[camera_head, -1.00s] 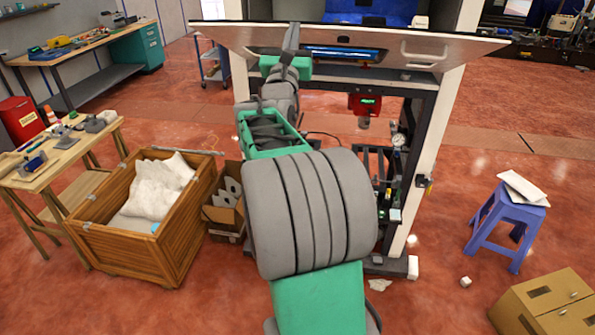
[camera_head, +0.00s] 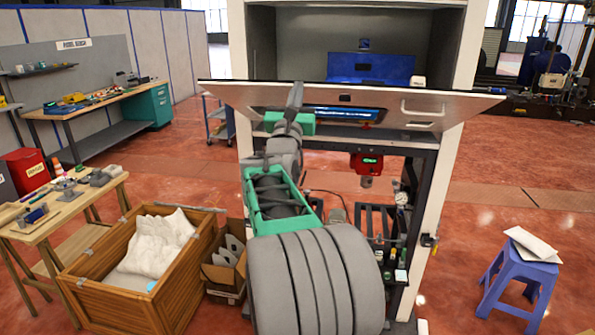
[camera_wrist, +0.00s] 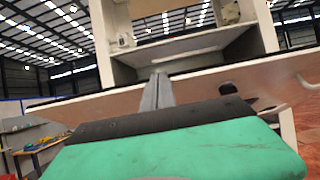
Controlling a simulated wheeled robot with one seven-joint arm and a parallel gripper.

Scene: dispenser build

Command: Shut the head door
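The head door (camera_head: 385,102) is a wide pale panel on the front of the tall white dispenser cabinet (camera_head: 447,200). It hangs open, swung down and sticking out toward me, with a pale handle (camera_head: 422,107) at the right. The open compartment (camera_head: 290,50) shows above it. My gripper (camera_head: 295,95) is in front of the door, left of its middle. In the wrist view, its narrow grey fingers (camera_wrist: 157,92) lie close together with nothing visible between them, by the door panel (camera_wrist: 225,78). I cannot tell whether they touch it.
A blue part (camera_head: 370,68) sits inside the compartment. A red device (camera_head: 366,163) hangs below the door. A wooden crate (camera_head: 195,262) and a cardboard box (camera_head: 224,275) stand at the left, a blue stool (camera_head: 520,275) at the right.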

